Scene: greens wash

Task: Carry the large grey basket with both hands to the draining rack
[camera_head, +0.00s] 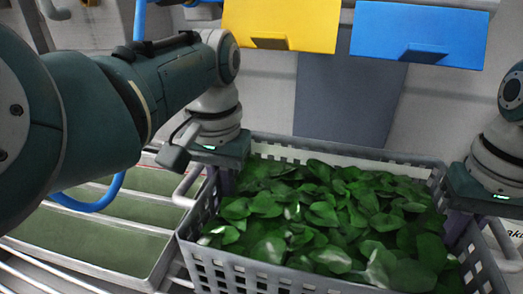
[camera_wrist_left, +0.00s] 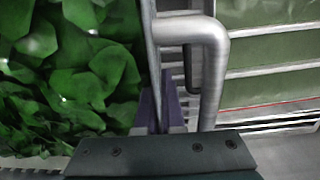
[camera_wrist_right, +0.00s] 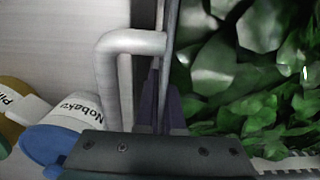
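The large grey basket (camera_head: 272,276) is in front of me in the head view, full of green leaves (camera_head: 330,215). It has slotted walls and a tube handle on each side. My left gripper (camera_head: 222,180) is at its left wall. In the left wrist view its purple fingers (camera_wrist_left: 165,105) are closed about the wall beside the handle (camera_wrist_left: 213,70). My right gripper (camera_head: 458,222) is at the right wall. In the right wrist view its purple fingers (camera_wrist_right: 163,105) are closed about the wall beside the other handle (camera_wrist_right: 110,75). The basket's underside is hidden.
Left of the basket is a metal frame with green-filled sections (camera_head: 95,238), and metal bars (camera_head: 35,280) run at lower left. A yellow bin (camera_head: 280,22) and a blue bin (camera_head: 420,32) are at the back. Labelled containers (camera_wrist_right: 70,122) stand beyond the right wall.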

